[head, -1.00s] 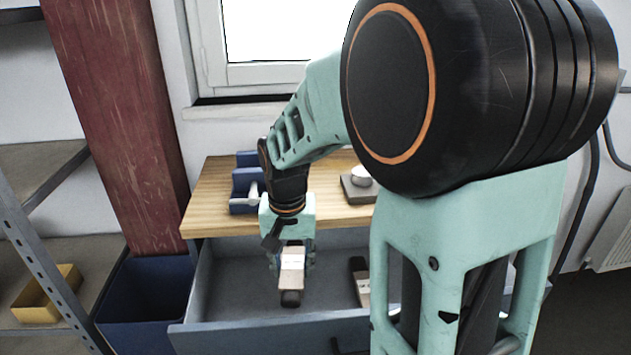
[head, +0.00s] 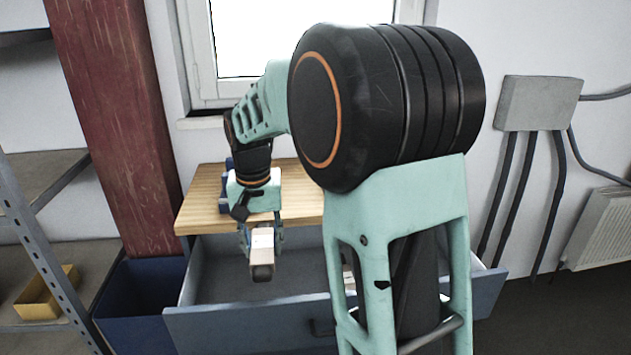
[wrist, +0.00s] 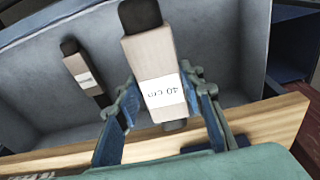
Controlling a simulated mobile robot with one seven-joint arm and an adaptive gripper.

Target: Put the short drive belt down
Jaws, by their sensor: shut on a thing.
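My gripper (head: 261,234) is shut on a beige sleeved bundle with dark ends, which I take to be the short drive belt (head: 262,251). In the wrist view its white label reads "40 cm" upside down (wrist: 161,91), and the blue fingers (wrist: 163,101) stand on either side of it. It hangs over the open grey drawer (head: 215,280); its exact height above the drawer floor is hard to tell. A similar labelled bundle (wrist: 86,72) lies in the drawer, mostly hidden behind my arm in the head view.
The wooden bench top (head: 203,195) is above and behind the drawer, with a blue holder (head: 227,180) on it. A dark blue bin (head: 145,310) stands left of the drawer. A shelf with a yellow tray (head: 45,297) is further left. Free drawer floor surrounds the belt.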

